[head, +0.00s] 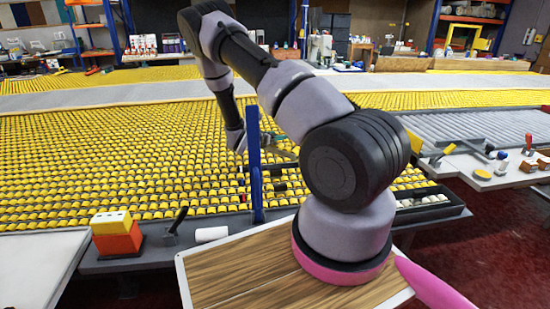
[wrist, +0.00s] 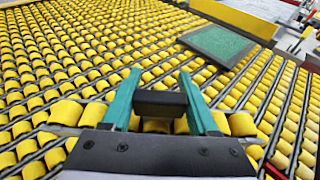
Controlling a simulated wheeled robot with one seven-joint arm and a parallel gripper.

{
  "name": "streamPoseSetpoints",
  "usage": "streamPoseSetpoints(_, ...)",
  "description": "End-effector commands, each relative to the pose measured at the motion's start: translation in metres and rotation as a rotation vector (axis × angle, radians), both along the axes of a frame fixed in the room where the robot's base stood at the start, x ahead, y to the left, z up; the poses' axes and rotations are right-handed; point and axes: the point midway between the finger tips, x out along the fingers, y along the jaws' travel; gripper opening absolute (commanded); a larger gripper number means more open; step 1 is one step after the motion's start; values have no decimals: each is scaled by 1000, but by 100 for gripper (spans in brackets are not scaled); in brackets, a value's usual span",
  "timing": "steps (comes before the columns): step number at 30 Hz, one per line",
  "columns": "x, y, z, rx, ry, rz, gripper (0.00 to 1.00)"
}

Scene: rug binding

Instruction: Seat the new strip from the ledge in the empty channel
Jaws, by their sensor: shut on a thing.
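My gripper (wrist: 159,78) shows in the wrist view with two teal fingers shut on a black block-shaped grip (wrist: 159,102). A row of larger-looking yellow rollers (wrist: 242,124) runs crosswise under and beside the fingers. It appears to be the new strip, with the black grip at its middle. Whether it hangs clear of the bed or touches it, I cannot tell. The bed of yellow rollers (head: 90,160) fills the head view's middle. There my gripper is largely hidden behind a blue post, and I cannot make out the empty channel.
The blue post (head: 255,165) stands upright before the bed. An orange and yellow box (head: 116,236) and a white cylinder (head: 211,234) sit on the dark front ledge (head: 105,266). A black tray (head: 440,214) lies right. A green panel (wrist: 215,44) lies on the bed.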

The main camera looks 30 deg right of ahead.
Motion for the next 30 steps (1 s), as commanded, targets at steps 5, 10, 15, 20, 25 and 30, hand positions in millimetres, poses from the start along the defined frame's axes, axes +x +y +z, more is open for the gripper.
streamPoseSetpoints(5, 0, -1, -21, -1, -2, -1, 0)
streamPoseSetpoints(10, 0, -1, -37, 0, 0, -1, 0)
streamPoseSetpoints(15, 0, -1, -59, -1, -1, -1, 0)
streamPoseSetpoints(20, 0, 0, -60, -1, -3, -1, 0)
streamPoseSetpoints(25, 0, 0, -62, -1, -2, 0, 0)
streamPoseSetpoints(30, 0, 0, -67, -1, -2, 0, 0)
